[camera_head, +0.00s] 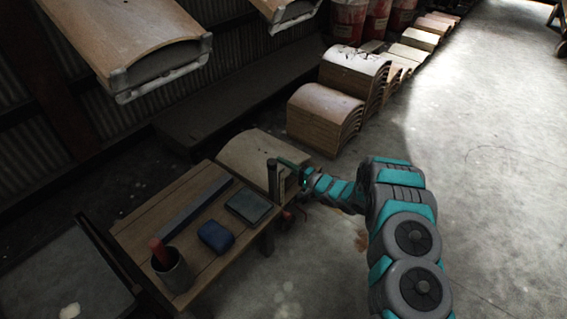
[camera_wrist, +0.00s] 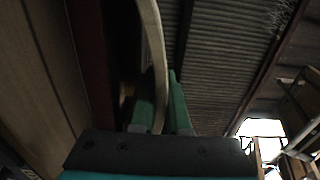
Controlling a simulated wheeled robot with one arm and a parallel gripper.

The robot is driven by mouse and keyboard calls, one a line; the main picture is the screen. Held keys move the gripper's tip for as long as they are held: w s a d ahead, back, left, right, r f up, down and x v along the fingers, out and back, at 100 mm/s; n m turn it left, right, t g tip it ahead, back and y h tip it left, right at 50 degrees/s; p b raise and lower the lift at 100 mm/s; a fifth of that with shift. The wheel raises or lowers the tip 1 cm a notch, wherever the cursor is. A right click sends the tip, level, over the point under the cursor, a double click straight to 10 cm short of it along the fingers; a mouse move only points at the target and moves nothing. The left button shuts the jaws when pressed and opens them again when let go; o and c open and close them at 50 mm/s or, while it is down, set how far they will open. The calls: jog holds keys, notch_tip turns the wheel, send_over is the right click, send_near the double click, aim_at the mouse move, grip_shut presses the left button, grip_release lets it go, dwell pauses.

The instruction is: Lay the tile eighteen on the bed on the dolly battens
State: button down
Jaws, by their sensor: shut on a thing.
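My gripper (camera_head: 282,174) is at the right end of the wooden bench, shut on the edge of a curved tan tile (camera_head: 254,152). The tile shows as a broad pale sheet at the bench's far end; I cannot tell whether it touches the bench. In the wrist view, the gripper's green fingers (camera_wrist: 162,108) stand on either side of the tile's thin curved edge (camera_wrist: 153,45). No number is readable on the tile. I cannot pick out the dolly battens or the bed with certainty.
The slatted bench (camera_head: 146,228) carries a grey bar (camera_head: 194,201), a dark flat block (camera_head: 249,207), a blue block (camera_head: 217,237) and a cup (camera_head: 173,272). Tile stacks (camera_head: 326,118) stand behind. The floor at right is clear.

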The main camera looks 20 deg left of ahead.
jog(key=shift+r, duration=0.2)
jog(key=c, duration=0.9)
grip_release()
jog(key=shift+o, duration=0.4)
jog(key=shift+f, duration=0.2)
jog(key=shift+d, duration=0.1)
jog(key=shift+p+v, duration=0.45)
jog(key=shift+v, duration=3.35)
jog(key=shift+d, duration=0.1)
